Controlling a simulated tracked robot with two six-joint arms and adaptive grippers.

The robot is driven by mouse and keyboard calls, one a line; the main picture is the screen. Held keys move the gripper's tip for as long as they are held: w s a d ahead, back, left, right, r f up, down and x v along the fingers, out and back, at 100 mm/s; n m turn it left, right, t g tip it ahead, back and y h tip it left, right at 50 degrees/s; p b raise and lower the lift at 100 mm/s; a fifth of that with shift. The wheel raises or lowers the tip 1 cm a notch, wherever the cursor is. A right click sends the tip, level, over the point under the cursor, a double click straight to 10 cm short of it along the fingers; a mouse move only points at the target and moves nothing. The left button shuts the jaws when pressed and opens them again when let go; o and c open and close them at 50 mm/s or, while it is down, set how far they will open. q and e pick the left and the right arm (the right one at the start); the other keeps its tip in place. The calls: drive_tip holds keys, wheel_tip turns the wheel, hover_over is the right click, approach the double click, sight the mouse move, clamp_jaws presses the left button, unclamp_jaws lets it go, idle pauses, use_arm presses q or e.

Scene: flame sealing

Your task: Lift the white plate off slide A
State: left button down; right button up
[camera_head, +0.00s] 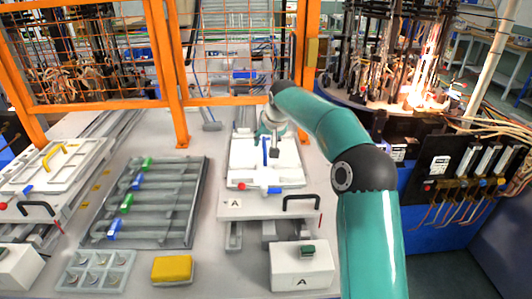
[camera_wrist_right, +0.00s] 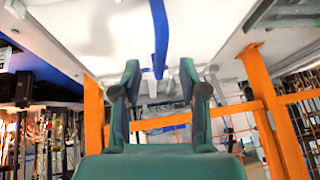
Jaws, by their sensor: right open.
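The white plate (camera_head: 285,176) lies on slide A (camera_head: 262,209), which carries an "A" label and a black handle (camera_head: 301,198). A blue handle (camera_head: 265,150) stands up from the plate. My right gripper (camera_head: 270,138) is over the plate's rear part, close to this handle. In the right wrist view the right gripper (camera_wrist_right: 160,78) is open, with the blue handle (camera_wrist_right: 160,38) ahead and in line with the gap between its fingers. Whether they touch the handle cannot be told. My left gripper is not in view.
A grey rack (camera_head: 152,205) with green and blue clips lies left of slide A. A yellow block (camera_head: 172,269) and a white box (camera_head: 301,269) marked "A" stand in front. Another white plate (camera_head: 50,166) is at far left. An orange mesh fence (camera_head: 225,100) runs behind.

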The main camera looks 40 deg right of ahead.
drive_tip(key=shift+x, duration=1.25)
clamp_jaws()
drive_tip(key=shift+r, duration=0.15)
